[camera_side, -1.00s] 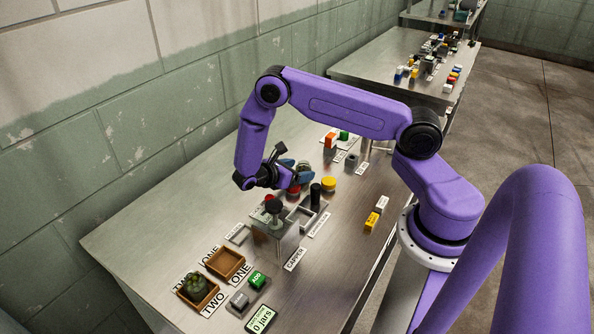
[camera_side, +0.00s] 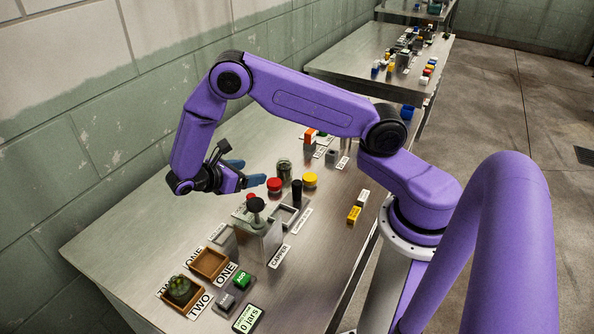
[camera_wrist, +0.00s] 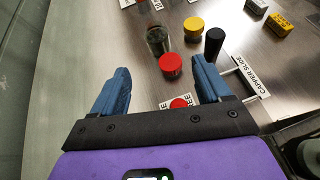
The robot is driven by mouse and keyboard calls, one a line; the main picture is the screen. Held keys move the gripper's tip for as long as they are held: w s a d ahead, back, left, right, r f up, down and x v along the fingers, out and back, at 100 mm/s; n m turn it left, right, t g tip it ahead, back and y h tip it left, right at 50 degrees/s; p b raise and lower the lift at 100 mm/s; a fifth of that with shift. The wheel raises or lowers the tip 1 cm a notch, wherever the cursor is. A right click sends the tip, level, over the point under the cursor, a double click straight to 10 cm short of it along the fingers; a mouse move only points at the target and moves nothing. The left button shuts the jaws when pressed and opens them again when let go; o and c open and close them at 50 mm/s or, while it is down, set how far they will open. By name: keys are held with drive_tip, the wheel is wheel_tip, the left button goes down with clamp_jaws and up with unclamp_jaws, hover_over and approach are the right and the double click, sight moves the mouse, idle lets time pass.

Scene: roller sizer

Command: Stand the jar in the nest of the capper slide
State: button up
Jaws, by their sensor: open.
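The jar (camera_side: 284,169), a dark see-through cylinder, stands upright on the table behind the red lid (camera_side: 274,186). In the wrist view the jar (camera_wrist: 158,40) is beyond my fingertips, just past the red lid (camera_wrist: 171,65). My gripper (camera_side: 246,172) is open and empty, to the left of the jar and apart from it. The capper slide (camera_side: 286,215) is a pale frame beside the capper (camera_side: 258,238), and its nest looks empty. A black upright handle (camera_side: 297,190) stands at its far end. The capper partly hides the slide.
A yellow lid (camera_side: 310,180) sits right of the jar. Wooden trays ONE (camera_side: 228,270) and TWO (camera_side: 200,298) lie at the front left, with a green-filled thing in TWO. Yellow and white blocks (camera_side: 354,215) lie at the right. The table's left side is clear.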

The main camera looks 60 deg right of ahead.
drive_tip(key=s+a+r+m+t+y, duration=0.1)
drive_tip(key=s+r+y, duration=0.3)
drive_tip(key=s, duration=0.4)
drive_tip(key=s+a+r+t+y, duration=0.1)
drive_tip(key=s+a+r+y, duration=0.3)
drive_tip(key=s, duration=0.5)
drive_tip(key=s+a+r+m+y, duration=0.1)
drive_tip(key=s+a+r+y, duration=0.1)
drive_tip(key=s+r+y, duration=0.2)
drive_tip(key=s+r, duration=0.3)
drive_tip(key=s, duration=0.1)
drive_tip(key=shift+s+a+r+m+t, duration=0.25)
drive_tip(key=shift+s+a+m+t, duration=0.05)
drive_tip(key=shift+s+a+t, duration=0.1)
drive_tip(key=shift+o, duration=0.5)
drive_tip(key=shift+s+d+r+y, duration=0.1)
drive_tip(key=shift+s+d+y, duration=0.05)
drive_tip(key=shift+s+y, duration=0.45)
